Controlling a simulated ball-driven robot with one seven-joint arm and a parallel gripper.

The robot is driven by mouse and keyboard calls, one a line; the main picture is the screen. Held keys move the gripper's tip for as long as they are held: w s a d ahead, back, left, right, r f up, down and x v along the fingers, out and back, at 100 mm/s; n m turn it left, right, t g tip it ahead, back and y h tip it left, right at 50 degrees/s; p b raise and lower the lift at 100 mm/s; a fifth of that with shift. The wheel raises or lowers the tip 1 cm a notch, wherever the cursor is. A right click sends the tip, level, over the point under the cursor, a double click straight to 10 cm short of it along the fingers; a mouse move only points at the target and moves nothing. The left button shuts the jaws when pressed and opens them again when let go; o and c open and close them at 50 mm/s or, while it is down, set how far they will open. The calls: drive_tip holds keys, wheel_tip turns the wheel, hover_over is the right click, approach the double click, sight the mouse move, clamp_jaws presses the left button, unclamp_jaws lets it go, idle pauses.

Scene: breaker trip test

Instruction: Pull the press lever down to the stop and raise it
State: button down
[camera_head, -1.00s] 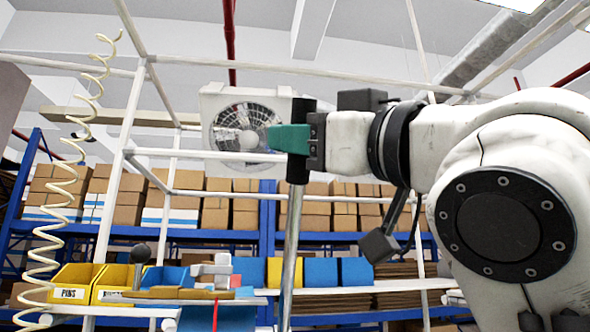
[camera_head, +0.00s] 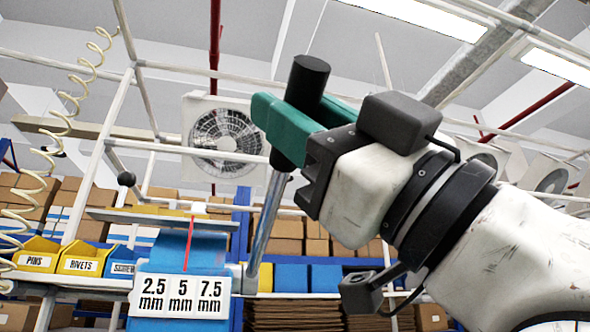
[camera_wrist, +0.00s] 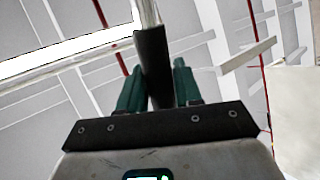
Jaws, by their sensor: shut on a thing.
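The press lever is a bare metal rod (camera_head: 266,220) topped by a black cylindrical grip (camera_head: 309,78). It leans, with its top to the right. My gripper (camera_head: 280,122) has green fingers and is shut on the black grip, which stands out above and below them. In the wrist view the black grip (camera_wrist: 153,55) passes between the two green fingers (camera_wrist: 157,85). A thin red pointer (camera_head: 190,245) stands on a blue part above a white scale (camera_head: 180,296) marked 2.5, 5 and 7.5 mm. The lever's lower end is hard to make out.
Yellow and blue bins (camera_head: 80,260) line the left of the bench. A coiled cream hose (camera_head: 62,150) hangs at the left. A white pipe frame (camera_head: 98,165), a wall fan (camera_head: 222,138) and shelves of boxes stand behind. Open space surrounds the grip.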

drive_tip(key=shift+s+f+n, duration=0.15)
drive_tip(key=shift+f+n, duration=0.15)
drive_tip(key=shift+f, duration=0.05)
drive_tip(key=shift+g, duration=0.4)
drive_tip(key=c, duration=0.9)
unclamp_jaws()
drive_tip(key=shift+o, duration=0.2)
drive_tip(key=shift+d, duration=0.1)
drive_tip(key=b+v, duration=0.1)
drive_tip(key=v, duration=0.9)
drive_tip(key=shift+f, duration=0.45)
drive_tip(key=shift+d, duration=0.1)
